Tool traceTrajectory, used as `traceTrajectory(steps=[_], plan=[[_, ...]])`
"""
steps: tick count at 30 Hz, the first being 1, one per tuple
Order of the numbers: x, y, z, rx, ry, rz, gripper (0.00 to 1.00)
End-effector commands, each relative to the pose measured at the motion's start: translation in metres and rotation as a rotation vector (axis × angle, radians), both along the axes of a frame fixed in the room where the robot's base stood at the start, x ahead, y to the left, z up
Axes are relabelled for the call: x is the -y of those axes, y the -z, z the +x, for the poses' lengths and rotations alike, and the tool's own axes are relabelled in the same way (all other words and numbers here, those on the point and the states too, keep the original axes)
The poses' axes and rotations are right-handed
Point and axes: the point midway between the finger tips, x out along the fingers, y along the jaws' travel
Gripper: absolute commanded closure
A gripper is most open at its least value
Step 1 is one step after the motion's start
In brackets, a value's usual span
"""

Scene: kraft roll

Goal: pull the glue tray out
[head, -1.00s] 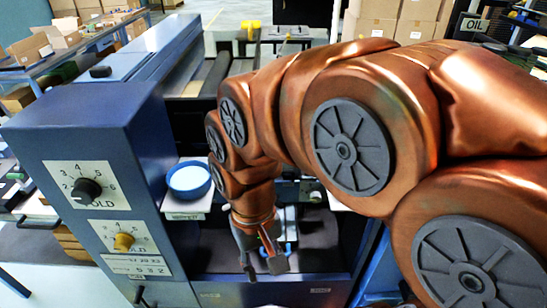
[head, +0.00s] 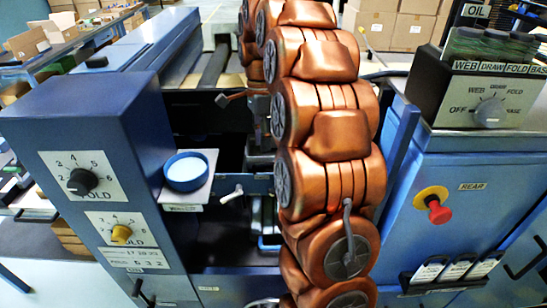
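A round blue tub (head: 187,171) with pale blue contents stands on a light grey plate (head: 201,194) at the left of the machine's opening. A white handle (head: 231,195) sticks out by a blue crossbar to the right of the plate. I cannot tell for sure which part is the glue tray. My gripper (head: 246,104) seems to be the grey part below my copper wrist, behind and right of the tub and apart from it. My arm hides part of it, so its opening is unclear.
The blue cabinet with dials (head: 97,190) stands close on the left. On the right are a red stop button (head: 438,212) on a blue cabinet and a control box (head: 490,95). My arm covers much of the middle opening. Cartons (head: 395,25) stand far back.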

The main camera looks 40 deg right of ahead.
Motion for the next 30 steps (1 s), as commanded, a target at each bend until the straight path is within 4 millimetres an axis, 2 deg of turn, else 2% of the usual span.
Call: traceTrajectory(steps=[3, 9, 17, 30], plan=[[0.027, 0.007, 0.013, -0.018, 0.16, -0.018, 0.63], [0.052, 0.012, 0.023, -0.032, 0.312, -0.037, 0.63], [0.054, 0.02, 0.021, -0.041, 0.34, -0.04, 0.63], [0.048, 0.063, 0.014, -0.04, 0.336, -0.038, 0.63]])
